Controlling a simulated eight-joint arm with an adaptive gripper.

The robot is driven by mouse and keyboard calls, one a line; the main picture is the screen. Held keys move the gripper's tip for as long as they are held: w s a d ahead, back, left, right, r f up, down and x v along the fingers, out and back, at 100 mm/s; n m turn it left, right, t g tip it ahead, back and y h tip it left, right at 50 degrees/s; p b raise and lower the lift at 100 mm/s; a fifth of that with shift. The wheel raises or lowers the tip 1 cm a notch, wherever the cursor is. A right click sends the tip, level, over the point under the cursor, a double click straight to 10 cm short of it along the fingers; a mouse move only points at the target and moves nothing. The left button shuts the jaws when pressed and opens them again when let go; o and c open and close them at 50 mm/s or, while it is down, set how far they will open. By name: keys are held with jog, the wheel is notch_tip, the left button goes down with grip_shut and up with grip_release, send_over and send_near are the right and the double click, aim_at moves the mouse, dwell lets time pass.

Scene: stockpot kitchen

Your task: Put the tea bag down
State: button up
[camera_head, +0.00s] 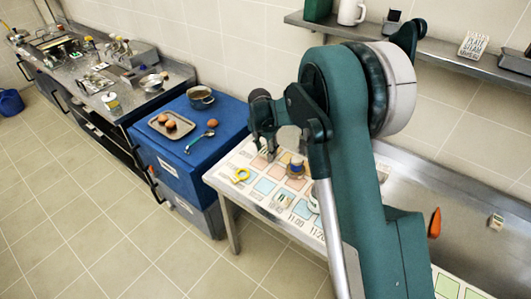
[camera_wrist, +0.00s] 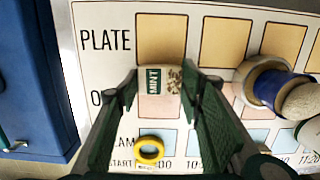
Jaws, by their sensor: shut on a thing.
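The tea bag, a small pale packet with a green MINT label (camera_wrist: 155,80), is between the fingertips of my gripper (camera_wrist: 162,88) in the wrist view. My gripper is shut on it. It appears over the chart's top left coloured squares, beside the word PLATE; whether it touches the chart I cannot tell. In the head view my gripper (camera_head: 264,148) points down over the left part of the printed chart (camera_head: 262,206), and the bag is too small there to make out surely.
A yellow ring (camera_wrist: 149,150) lies on the chart near its lower left squares. A blue-banded jar with a cork-like top (camera_wrist: 268,87) stands right of my gripper. A blue cabinet (camera_head: 190,150) with a tray and a pot adjoins the chart table.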

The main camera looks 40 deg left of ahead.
aim_at(264, 154)
jog(key=shift+f, duration=0.25)
jog(key=shift+f, duration=0.2)
jog(key=o, duration=0.7)
jog(key=shift+r, duration=0.25)
jog(key=r, duration=0.4)
jog(key=s+r, duration=0.1)
jog(key=r, duration=0.6)
jog(key=shift+s+r, duration=0.2)
jog(key=shift+r, duration=0.2)
jog(key=shift+d, duration=0.1)
